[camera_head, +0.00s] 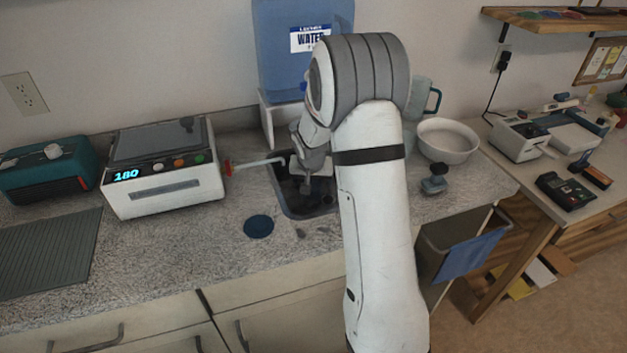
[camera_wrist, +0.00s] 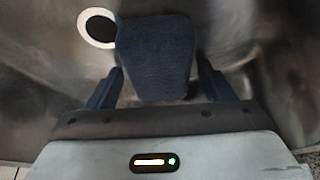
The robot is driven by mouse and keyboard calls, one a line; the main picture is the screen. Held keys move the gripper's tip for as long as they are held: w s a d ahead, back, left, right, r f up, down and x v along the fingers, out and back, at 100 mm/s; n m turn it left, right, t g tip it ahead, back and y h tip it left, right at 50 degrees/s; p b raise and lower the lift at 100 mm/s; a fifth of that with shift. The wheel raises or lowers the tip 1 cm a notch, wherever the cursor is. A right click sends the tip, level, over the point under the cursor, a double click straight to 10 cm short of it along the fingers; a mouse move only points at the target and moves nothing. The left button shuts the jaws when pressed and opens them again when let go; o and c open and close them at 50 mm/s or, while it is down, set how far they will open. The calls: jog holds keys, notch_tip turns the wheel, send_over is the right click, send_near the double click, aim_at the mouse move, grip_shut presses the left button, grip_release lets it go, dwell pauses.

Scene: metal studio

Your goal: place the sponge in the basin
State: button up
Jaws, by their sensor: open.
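The sponge (camera_wrist: 155,55) is a dark blue block in the wrist view, lying between the two fingers of my gripper (camera_wrist: 160,82). The fingers are spread, with a gap visible on each side of it. Behind it is the grey metal floor of the basin (camera_wrist: 60,75), and its upper left edge overlaps the round drain. I cannot tell whether its underside touches the floor. In the head view my gripper (camera_head: 310,178) reaches down into the sunken basin (camera_head: 300,209). The sponge cannot be made out there, as my arm and shadow cover much of the basin.
A faucet (camera_head: 258,162) reaches over the basin from the left. A white device (camera_head: 165,180) stands left of it and a blue water tank (camera_head: 280,40) behind. A white bowl (camera_head: 448,150) is to the right. A round blue disc (camera_head: 258,226) lies in front.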

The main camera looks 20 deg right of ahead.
jog(key=shift+r, duration=0.1)
jog(key=shift+r+p, duration=0.25)
jog(key=shift+p, duration=0.05)
jog(key=v, duration=1.1)
jog(key=s+a+r+n, duration=0.1)
jog(key=s+a+r, duration=0.1)
jog(key=s, duration=0.7)
jog(key=s+a+r+n+g+y, duration=0.1)
jog(key=s+a+r+n, duration=0.1)
jog(key=s, duration=0.8)
jog(key=s+a+r+n, duration=0.1)
jog(key=s+a+r, duration=0.1)
jog(key=s, duration=0.7)
jog(key=shift+s+a+n+g+y, duration=0.3)
jog(key=shift+s+a, duration=0.05)
jog(key=shift+a, duration=0.3)
jog(key=shift+w+p+v, duration=0.2)
jog(key=shift+p+v, duration=0.75)
jog(key=shift+v, duration=0.1)
